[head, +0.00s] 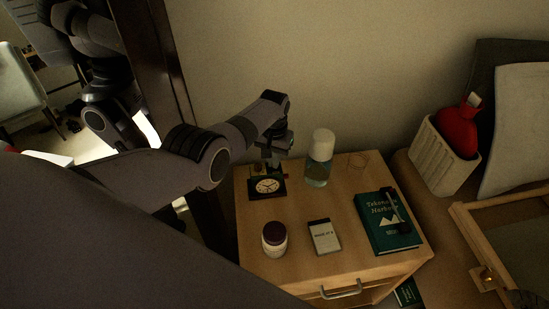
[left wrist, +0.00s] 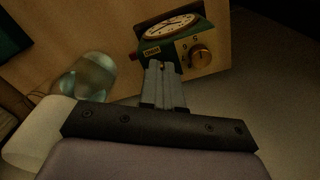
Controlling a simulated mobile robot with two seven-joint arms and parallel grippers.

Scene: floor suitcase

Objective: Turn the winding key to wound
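A dark green clock (head: 267,186) with a round pale dial stands at the back left of the nightstand. My left gripper (head: 273,160) is at the clock's far side. In the left wrist view its grey fingers (left wrist: 162,72) are close together over the clock's panel, below the label. A small brass bit, seemingly the winding key (left wrist: 162,66), shows between the tips; the rest is hidden. My right gripper is out of view.
On the nightstand (head: 296,254) are a clear bottle with a white cap (head: 320,158), a dark-lidded jar (head: 274,238), a small card box (head: 324,237) and a green book (head: 387,222) with a pen. A mirror stands left. A basket (head: 441,160) with a red bottle is right.

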